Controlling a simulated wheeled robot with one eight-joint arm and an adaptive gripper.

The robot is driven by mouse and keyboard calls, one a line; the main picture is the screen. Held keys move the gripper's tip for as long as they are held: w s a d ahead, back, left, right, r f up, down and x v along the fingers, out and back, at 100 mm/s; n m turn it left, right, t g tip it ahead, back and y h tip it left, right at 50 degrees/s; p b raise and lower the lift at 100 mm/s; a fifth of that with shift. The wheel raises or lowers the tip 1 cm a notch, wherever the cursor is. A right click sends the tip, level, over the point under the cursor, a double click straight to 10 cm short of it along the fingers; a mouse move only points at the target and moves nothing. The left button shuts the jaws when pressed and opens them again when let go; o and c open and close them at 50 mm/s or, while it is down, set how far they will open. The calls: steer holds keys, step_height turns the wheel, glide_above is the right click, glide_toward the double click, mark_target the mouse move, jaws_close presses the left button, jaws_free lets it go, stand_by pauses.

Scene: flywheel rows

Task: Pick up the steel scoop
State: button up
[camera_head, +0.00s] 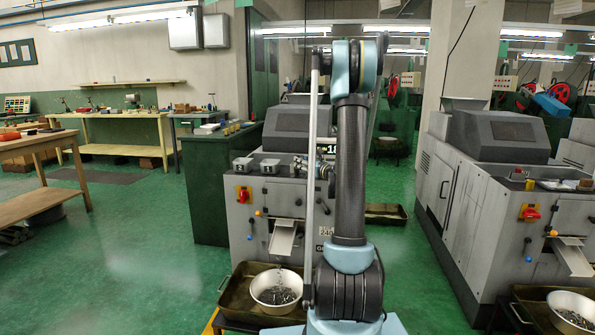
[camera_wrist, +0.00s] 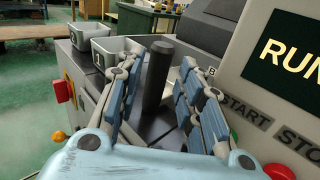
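I cannot clearly make out the steel scoop in either view. In the wrist view, a dark upright cylinder (camera_wrist: 157,76) stands between the fingers of my gripper (camera_wrist: 162,70). It may be the scoop's handle, but I cannot tell. The fingers are spread to its left and right, with gaps visible on both sides. In the head view, my arm hides most of the gripper above the middle machine's top.
Two small grey bins (camera_wrist: 92,32) (camera_wrist: 118,52) stand left of the fingers. The machine's "RUN" display (camera_wrist: 292,55) is close on the right. A white bowl of metal parts (camera_head: 276,289) sits in a dark tray (camera_head: 236,299) below.

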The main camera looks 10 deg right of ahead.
mark_target(297, 170)
steer(key=x, duration=0.4)
steer(key=shift+w+a+f, duration=0.2)
steer(key=shift+w, duration=0.15)
jaws_close()
